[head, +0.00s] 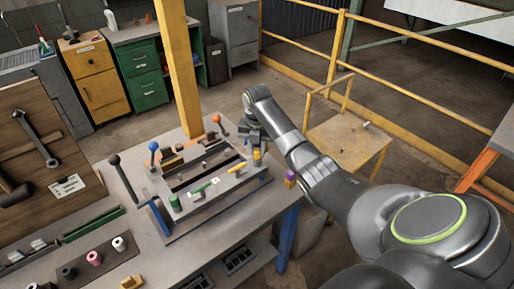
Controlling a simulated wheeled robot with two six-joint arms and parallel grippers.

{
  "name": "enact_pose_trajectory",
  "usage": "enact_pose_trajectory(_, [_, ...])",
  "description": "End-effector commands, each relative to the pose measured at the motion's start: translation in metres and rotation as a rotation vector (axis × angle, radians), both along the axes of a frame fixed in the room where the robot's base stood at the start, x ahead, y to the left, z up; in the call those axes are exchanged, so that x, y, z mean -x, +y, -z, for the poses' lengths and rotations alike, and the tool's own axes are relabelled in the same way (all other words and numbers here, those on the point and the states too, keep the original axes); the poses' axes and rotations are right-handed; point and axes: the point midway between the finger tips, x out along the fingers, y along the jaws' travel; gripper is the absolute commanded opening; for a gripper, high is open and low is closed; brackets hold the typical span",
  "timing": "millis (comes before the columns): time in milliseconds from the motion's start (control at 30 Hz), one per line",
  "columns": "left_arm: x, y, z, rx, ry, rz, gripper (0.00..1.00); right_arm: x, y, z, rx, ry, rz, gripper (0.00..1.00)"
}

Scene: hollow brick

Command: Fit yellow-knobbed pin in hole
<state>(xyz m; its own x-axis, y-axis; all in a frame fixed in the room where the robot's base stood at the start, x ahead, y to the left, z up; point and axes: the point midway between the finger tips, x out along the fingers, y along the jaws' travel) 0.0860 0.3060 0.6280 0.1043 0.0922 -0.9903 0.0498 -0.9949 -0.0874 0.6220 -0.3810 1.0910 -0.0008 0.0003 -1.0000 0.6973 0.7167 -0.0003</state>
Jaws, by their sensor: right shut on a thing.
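My right gripper (256,144) is over the right end of the grey fixture block (222,187) on the workbench. It is shut on the yellow-knobbed pin (257,157), whose yellow part shows just below the jaws. The jaws are small and partly hidden by my wrist. The pin's lower end is close to the block; I cannot tell whether it is in a hole. The hole itself cannot be made out. My left gripper is not in view.
On the fixture lie a yellow piece (237,168) and a green-and-white piece (205,187). A green knob (174,202) stands at its left end, a purple-topped piece (290,179) at the bench's right edge. Blue (153,146) and orange (216,118) ball-ended levers rise behind.

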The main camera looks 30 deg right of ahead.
Motion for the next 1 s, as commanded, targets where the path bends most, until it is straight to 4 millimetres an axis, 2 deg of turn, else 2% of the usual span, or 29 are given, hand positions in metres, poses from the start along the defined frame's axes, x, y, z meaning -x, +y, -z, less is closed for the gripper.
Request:
enact_pose_trajectory(467, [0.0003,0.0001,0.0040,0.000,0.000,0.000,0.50,-0.0001,0.0001,0.0092,0.000,0.000,0.000,0.02])
enact_pose_trajectory(500, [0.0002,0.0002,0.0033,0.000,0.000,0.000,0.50,-0.0001,0.0000,0.0084,0.001,-0.001,0.000,0.29])
enact_pose_trajectory(667, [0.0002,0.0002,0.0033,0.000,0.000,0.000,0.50,-0.0001,0.0000,0.0083,0.000,0.000,0.000,0.50])
enact_pose_trajectory(1000, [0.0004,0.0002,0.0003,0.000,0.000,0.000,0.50,-0.0012,0.0008,0.0030,0.000,-0.001,0.001,0.50])
